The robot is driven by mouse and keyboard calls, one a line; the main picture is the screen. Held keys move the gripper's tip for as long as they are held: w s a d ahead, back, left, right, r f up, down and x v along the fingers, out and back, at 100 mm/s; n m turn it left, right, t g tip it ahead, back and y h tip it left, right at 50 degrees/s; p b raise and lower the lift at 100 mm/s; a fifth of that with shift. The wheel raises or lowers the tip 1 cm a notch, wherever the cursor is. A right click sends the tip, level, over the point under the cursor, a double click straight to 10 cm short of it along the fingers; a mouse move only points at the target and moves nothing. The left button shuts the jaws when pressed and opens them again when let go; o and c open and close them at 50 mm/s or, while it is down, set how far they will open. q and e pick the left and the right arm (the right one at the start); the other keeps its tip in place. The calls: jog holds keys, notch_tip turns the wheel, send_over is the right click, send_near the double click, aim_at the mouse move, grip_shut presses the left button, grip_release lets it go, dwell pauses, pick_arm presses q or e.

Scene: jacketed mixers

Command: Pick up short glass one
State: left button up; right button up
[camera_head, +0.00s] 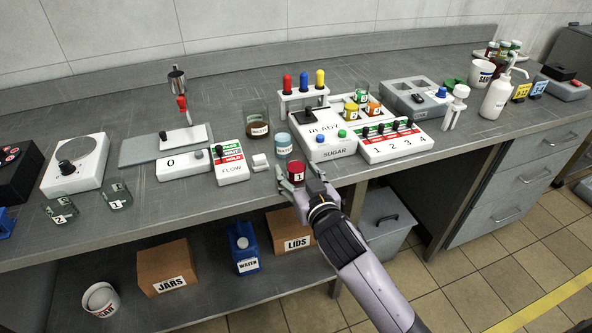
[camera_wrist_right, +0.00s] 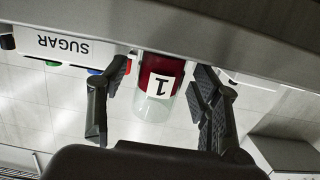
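A short clear glass (camera_head: 297,172) with red contents and a white label marked 1 stands near the front edge of the bench. It also shows in the right wrist view (camera_wrist_right: 157,88), between the two fingers. My right gripper (camera_head: 294,184) reaches in from the front, its fingers on either side of the glass. In the wrist view the fingers (camera_wrist_right: 160,98) are spread, with gaps between them and the glass, so the gripper is open. My left gripper is not in view.
A blue-banded glass (camera_head: 283,144) stands just behind the red one. The SUGAR unit (camera_head: 325,146) and a numbered switch panel (camera_head: 394,143) are close on the right. Two small labelled glasses (camera_head: 61,209) (camera_head: 118,196) stand farther left.

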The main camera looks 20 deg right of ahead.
aim_at(298, 182)
jog(key=c, duration=1.2)
notch_tip(298, 182, up, 20)
jog(key=p, duration=0.3)
